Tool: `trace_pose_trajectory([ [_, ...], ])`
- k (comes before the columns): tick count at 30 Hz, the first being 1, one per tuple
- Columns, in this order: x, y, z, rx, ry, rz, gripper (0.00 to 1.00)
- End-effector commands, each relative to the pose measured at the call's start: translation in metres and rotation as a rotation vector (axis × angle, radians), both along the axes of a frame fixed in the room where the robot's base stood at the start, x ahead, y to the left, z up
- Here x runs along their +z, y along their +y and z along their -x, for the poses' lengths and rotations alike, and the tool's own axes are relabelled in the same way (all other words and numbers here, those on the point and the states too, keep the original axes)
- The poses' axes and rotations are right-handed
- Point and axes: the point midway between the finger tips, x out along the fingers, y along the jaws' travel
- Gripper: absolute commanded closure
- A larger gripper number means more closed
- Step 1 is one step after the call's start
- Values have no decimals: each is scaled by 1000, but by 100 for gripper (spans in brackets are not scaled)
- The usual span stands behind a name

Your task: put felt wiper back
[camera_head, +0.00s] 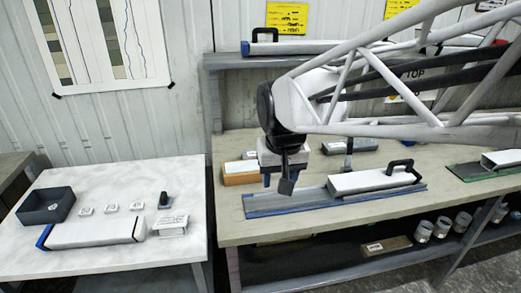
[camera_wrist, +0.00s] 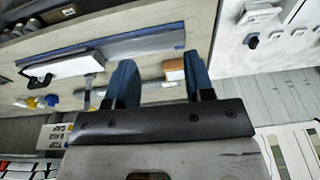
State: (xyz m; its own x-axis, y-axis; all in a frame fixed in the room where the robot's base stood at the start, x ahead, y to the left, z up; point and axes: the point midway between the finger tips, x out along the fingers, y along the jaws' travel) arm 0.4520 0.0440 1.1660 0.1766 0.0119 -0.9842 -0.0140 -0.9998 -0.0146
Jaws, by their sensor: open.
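My gripper (camera_head: 277,184) hangs over the left part of the wooden workbench, its two blue-grey fingers pointing down. In the wrist view my gripper (camera_wrist: 160,72) has its fingers apart with nothing held between them. I cannot tell for certain which object is the felt wiper. A small dark upright piece (camera_head: 164,200) stands on the white table at the left; it also shows in the wrist view (camera_wrist: 252,40). An orange-brown block with a pale top (camera_head: 240,173) lies on the bench just left of my gripper; it also shows in the wrist view (camera_wrist: 174,74).
A blue tray (camera_head: 262,205) on the bench carries a white liner (camera_head: 370,181) with a black handle. The white table (camera_head: 95,178) holds a dark open box (camera_head: 45,207), several small labels, a blue-ended liner (camera_head: 92,233) and a labelled white block (camera_head: 170,225). A gap separates the tables.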

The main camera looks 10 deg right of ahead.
Motion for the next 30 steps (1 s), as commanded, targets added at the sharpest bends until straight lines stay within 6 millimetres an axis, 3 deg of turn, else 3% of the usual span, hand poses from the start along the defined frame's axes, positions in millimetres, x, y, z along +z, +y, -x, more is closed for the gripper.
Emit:
trace_pose_trajectory([
  [1, 0, -7, 16, -3, -9, 2, 52],
  [9, -13, -35, 89, -7, -38, 12, 52],
  [15, -23, -45, 124, -8, -51, 19, 52],
  [21, -28, -48, 136, -7, -55, 21, 52],
  [30, -28, -48, 136, -6, -55, 21, 52],
])
